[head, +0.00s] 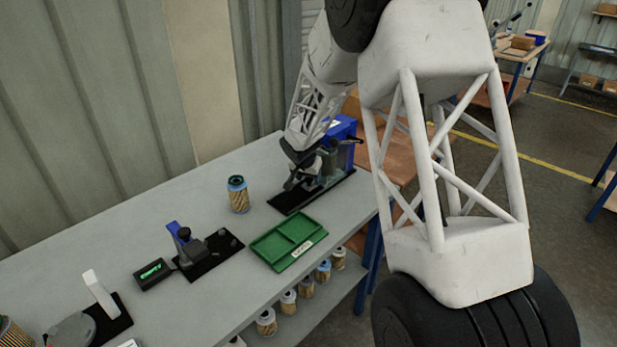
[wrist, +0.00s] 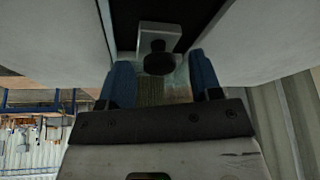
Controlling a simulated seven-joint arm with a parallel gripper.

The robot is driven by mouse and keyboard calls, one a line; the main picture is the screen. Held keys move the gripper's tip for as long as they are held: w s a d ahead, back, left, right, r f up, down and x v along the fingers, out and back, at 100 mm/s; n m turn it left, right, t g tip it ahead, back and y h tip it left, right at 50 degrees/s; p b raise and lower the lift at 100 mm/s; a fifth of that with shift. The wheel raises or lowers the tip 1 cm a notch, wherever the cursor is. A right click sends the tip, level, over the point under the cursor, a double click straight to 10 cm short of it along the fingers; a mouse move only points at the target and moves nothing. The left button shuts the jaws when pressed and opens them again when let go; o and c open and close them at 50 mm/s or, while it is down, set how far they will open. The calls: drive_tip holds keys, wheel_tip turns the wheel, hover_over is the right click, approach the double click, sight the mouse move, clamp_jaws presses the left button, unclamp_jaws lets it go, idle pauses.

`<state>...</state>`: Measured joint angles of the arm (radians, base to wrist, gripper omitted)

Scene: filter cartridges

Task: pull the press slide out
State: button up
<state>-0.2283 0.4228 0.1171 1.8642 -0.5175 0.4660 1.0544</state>
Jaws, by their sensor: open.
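The press (head: 343,130) is a blue machine on a black base plate (head: 290,201) at the far end of the bench, partly hidden by my arm. In the wrist view its slide (wrist: 160,36) shows as a light metal piece with a round black knob (wrist: 158,62) at its end. My gripper (wrist: 161,70) is open, its two blue fingertips apart on either side of the knob. I cannot tell whether either finger touches it. In the head view my gripper (head: 297,180) is low at the front of the press, small and dark.
A green divided tray (head: 268,262) lies in front of the press. A filter cartridge (head: 238,194) stands upright left of the press. A small blue and black device (head: 186,246) stands farther left. Several cartridges sit on the shelf below. The bench (head: 215,290) has bare room between these.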

idle(0.3)
clamp_jaws()
drive_tip(key=s+a, duration=0.9)
drive_tip(key=shift+s+a+f, duration=0.1)
drive_tip(key=shift+s+a, duration=0.1)
drive_tip(key=shift+s, duration=0.05)
idle(0.3)
unclamp_jaws()
drive_tip(key=shift+r, duration=0.2)
drive_tip(key=v, duration=0.7)
drive_tip(key=shift+s+r, duration=0.15)
drive_tip(key=shift+r, duration=0.05)
idle(0.5)
